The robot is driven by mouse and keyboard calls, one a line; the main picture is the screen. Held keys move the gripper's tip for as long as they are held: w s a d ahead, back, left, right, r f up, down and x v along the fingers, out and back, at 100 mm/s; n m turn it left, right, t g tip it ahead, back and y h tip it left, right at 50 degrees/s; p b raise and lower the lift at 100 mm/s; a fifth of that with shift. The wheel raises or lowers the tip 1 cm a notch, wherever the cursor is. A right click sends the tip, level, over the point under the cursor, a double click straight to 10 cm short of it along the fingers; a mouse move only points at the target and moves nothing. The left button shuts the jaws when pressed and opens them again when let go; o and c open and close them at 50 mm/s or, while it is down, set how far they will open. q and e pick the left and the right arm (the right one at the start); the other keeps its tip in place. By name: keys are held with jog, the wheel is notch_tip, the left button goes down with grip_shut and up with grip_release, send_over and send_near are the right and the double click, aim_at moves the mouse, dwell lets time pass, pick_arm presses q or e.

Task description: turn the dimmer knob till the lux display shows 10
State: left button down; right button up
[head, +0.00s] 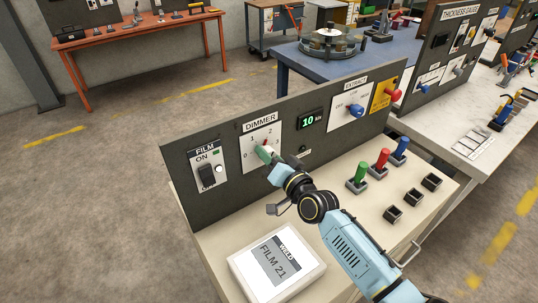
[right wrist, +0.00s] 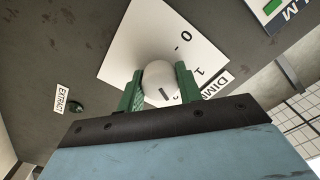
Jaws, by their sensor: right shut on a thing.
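The dimmer knob (right wrist: 160,78) is a pale round knob with a dark pointer mark, on a white plate marked 0, 1, 2. In the right wrist view it sits between the two green fingers of my right gripper (right wrist: 160,90), which is shut on it. In the head view my right gripper (head: 266,155) reaches the dimmer plate (head: 252,141) and hides most of the knob. My left gripper is not in view.
Left of the dimmer is the film switch (head: 207,176); to the right are the blue extract knob (head: 354,110) and a red button (head: 394,95). On the bench are a white film box (head: 300,285), green, red and blue handles (head: 382,158), and small black sockets (head: 412,197).

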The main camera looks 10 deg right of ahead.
jog(key=shift+m, duration=0.4)
jog(key=o, duration=1)
jog(key=shift+s, duration=0.1)
jog(key=v, duration=1.3)
jog(key=shift+s+d, duration=0.1)
